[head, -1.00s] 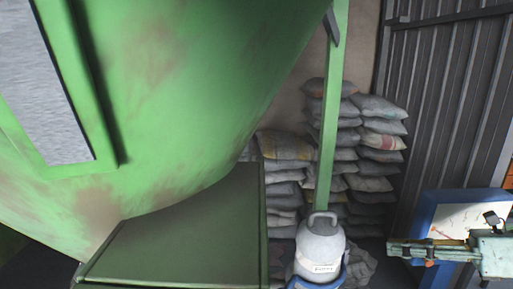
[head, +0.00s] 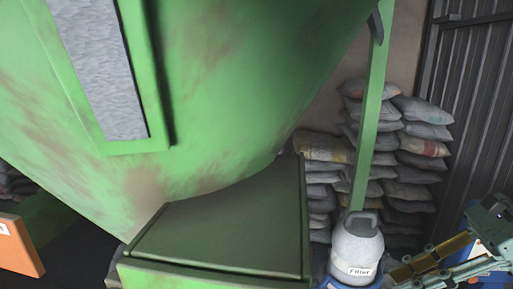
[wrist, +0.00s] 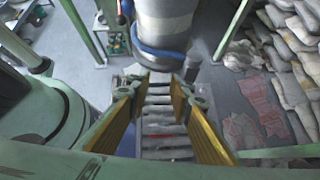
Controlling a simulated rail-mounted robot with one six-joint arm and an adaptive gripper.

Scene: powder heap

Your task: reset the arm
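My gripper (head: 405,272) is at the lower right of the head view, partly cut off by the frame edge. Its two yellow-padded fingers stand apart. In the wrist view my gripper (wrist: 160,85) is open, with nothing between the pads. A grey canister (head: 357,247) labelled "Filter" stands in a blue holder just left of the fingertips in the head view. In the wrist view a grey cylinder with a blue band, probably the canister (wrist: 163,25), is beyond the fingertips. I see no contact with it.
A large rusty green machine (head: 230,90) with a grey window fills the left. A dark green box (head: 225,235) juts out below it. A green post (head: 369,120) rises behind the canister. Stacked sacks (head: 415,150) line the back wall. Grey floor (wrist: 78,65) shows in the wrist view.

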